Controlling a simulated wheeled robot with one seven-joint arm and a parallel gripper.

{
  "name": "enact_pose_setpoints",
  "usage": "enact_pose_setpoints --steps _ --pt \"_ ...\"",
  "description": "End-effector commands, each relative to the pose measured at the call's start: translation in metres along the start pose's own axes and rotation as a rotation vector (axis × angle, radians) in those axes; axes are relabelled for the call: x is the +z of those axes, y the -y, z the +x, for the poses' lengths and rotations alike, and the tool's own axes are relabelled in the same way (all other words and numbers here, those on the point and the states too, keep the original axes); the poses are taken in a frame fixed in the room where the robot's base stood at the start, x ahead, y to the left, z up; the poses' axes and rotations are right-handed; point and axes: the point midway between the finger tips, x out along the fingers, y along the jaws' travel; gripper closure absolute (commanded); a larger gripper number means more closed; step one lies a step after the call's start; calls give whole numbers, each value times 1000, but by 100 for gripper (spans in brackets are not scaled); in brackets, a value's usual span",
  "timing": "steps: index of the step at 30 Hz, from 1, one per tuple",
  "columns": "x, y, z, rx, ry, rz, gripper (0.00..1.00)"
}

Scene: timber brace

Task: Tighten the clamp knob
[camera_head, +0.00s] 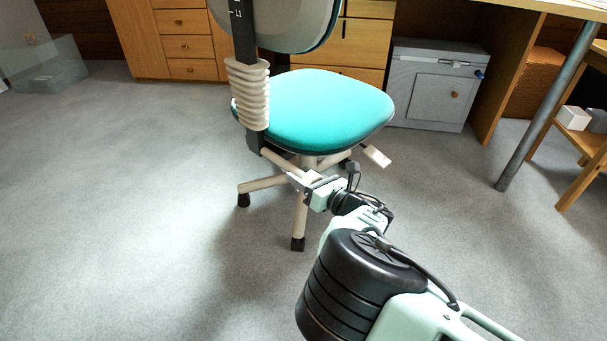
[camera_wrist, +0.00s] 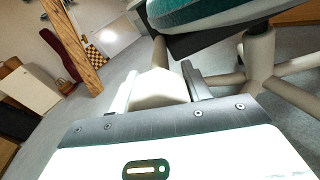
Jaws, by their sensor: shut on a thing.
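A swivel chair with a teal seat (camera_head: 325,108) stands in the middle of the head view. My gripper (camera_head: 303,181) is low beside the chair, under the seat and near its cream legs. In the wrist view, my gripper's two grey fingers lie on either side of a pale cream block-shaped piece (camera_wrist: 158,88), which appears to be the clamp knob, and are shut on it. In the head view the knob cannot be made out clearly against the cream chair base.
A cream paddle lever (camera_head: 377,156) sticks out under the seat, right of my gripper. A ribbed cream sleeve (camera_head: 250,95) covers the backrest post. A grey cabinet (camera_head: 434,90) and a desk leg (camera_head: 545,110) stand behind and right. Carpet at left is clear.

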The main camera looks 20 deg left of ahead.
Motion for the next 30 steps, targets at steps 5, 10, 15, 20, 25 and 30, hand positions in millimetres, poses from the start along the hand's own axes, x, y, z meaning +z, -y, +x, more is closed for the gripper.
enact_pose_setpoints --steps 5,10,15,20,25,30 --pt "4 0 -1 -1 0 141 75" --pt "4 0 -1 -2 -1 301 75" --pt "3 0 -1 -1 -1 462 75" --pt "3 0 -1 -1 -1 615 75" --pt "2 0 -1 -1 0 777 75" --pt "2 0 -1 -1 0 938 75"
